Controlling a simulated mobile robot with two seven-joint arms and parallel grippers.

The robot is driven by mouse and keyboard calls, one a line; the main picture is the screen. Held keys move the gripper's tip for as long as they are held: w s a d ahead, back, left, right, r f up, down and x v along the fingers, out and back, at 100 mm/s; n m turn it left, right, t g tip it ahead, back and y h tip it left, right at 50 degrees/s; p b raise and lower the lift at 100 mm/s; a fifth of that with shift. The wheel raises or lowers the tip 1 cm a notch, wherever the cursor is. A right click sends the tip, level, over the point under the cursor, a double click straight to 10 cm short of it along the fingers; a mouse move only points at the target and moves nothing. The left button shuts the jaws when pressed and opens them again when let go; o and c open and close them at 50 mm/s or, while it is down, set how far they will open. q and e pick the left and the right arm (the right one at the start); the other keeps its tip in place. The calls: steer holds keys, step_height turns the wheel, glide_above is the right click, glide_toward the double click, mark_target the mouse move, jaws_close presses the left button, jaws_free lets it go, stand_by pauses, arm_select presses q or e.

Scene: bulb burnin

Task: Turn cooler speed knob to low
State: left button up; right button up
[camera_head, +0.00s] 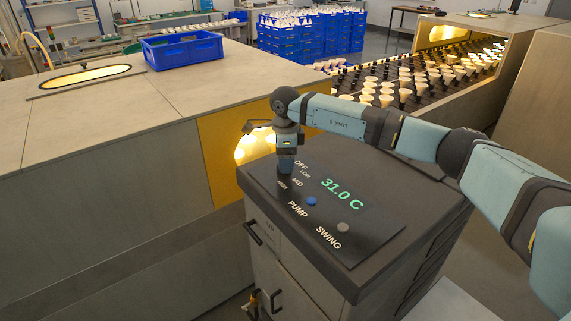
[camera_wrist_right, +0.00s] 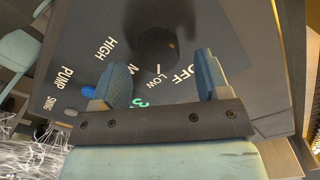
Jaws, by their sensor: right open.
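The cooler (camera_head: 385,215) has a dark sloped top panel with OFF, LOW, MID and HIGH labels around the speed knob. In the right wrist view the knob (camera_wrist_right: 158,48) is a dark round shape, with a short white mark below it beside LOW. My right gripper (camera_head: 286,168) hangs down over the knob's place in the head view and hides the knob there. In the wrist view the right gripper (camera_wrist_right: 163,60) is open, its two blue fingers apart, and the knob shows just beyond the gap between the fingertips. One finger partly covers MID. My left gripper is not in view.
The panel also has a blue PUMP button (camera_head: 312,201), a grey SWING button (camera_head: 343,227) and a green 31.0 C readout (camera_head: 342,194). A large grey machine housing (camera_head: 100,130) stands left of the cooler. A conveyor with bulbs (camera_head: 410,82) runs behind.

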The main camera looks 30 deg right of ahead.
step_height(320, 180, up, 12)
steer(key=b, duration=0.1)
steer(key=shift+b, duration=0.4)
steer(key=shift+f, duration=0.1)
